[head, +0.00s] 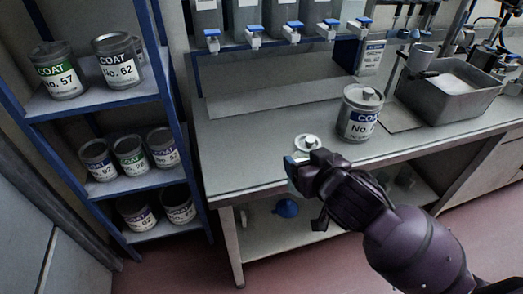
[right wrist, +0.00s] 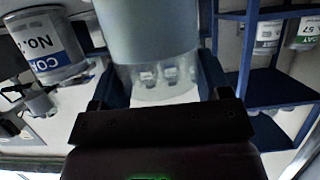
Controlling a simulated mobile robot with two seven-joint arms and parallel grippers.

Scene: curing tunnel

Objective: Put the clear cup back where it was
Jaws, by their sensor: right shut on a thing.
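My right gripper (head: 302,172) is at the front edge of the bench (head: 232,165) in the head view. It is shut on a clear cup, which fills the space between the two fingers in the right wrist view. The cup (right wrist: 150,38) is see-through, with a bluish band, and bench taps show through its clear part. In the head view only a small teal-tinted piece of the cup (head: 291,168) shows beside the gripper; the hand hides the rest. My left gripper is not in view.
A white round item (head: 309,143) lies on the bench just behind the gripper. A large COAT can (head: 359,112) stands to its right, then a grey tub (head: 455,98). Dispensers with blue taps (head: 254,38) line the back. A blue rack (head: 90,103) holds several cans at left.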

